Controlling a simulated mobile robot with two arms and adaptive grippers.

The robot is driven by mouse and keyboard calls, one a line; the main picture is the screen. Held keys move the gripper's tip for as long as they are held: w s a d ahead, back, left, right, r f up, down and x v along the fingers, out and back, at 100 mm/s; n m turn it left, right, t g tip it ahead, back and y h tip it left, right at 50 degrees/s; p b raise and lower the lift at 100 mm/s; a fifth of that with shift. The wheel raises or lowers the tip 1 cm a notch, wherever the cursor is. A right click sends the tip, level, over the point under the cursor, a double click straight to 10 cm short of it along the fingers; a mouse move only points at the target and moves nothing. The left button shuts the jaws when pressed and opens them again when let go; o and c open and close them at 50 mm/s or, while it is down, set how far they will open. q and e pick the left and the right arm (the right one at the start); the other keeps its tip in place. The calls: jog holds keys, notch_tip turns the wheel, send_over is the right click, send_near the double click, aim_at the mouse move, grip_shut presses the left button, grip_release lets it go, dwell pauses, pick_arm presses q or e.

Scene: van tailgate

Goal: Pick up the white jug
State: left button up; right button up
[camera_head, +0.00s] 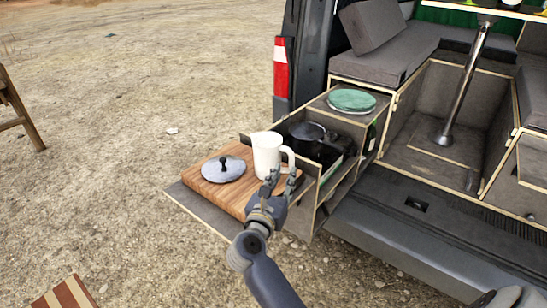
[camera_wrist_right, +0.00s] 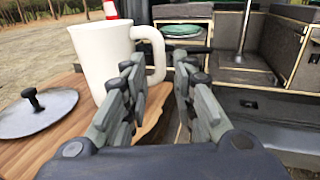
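The white jug (camera_head: 267,152) stands upright on the wooden board (camera_head: 212,190), with its handle toward the right. In the right wrist view the jug (camera_wrist_right: 103,55) is ahead and to the left. My right gripper (camera_head: 279,181) is just in front of the jug's handle side. In the wrist view its fingers (camera_wrist_right: 160,72) are apart, and the handle (camera_wrist_right: 158,58) shows between and beyond the fingertips. Nothing is held; I cannot tell whether a finger touches the handle. My left gripper is not in view.
A grey lid with a black knob (camera_head: 223,168) lies on the board left of the jug. A dark pot (camera_head: 306,138) stands in the pull-out drawer behind. Green plates (camera_head: 351,101) rest on the cabinet top. Open gravel (camera_head: 100,150) lies left.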

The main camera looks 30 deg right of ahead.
aim_at(290, 163)
jog(key=x, duration=0.3)
jog(key=shift+p, duration=0.3)
jog(key=shift+w+d+r, duration=0.15)
jog(key=shift+r, duration=0.05)
jog(key=p+x, duration=0.2)
jog(key=x, duration=0.2)
jog(key=shift+w, duration=0.15)
jog(key=shift+w+d+f, duration=0.15)
jog(key=shift+d+f, duration=0.05)
jog(key=shift+a, duration=0.1)
grip_shut()
jog(key=shift+r, duration=0.2)
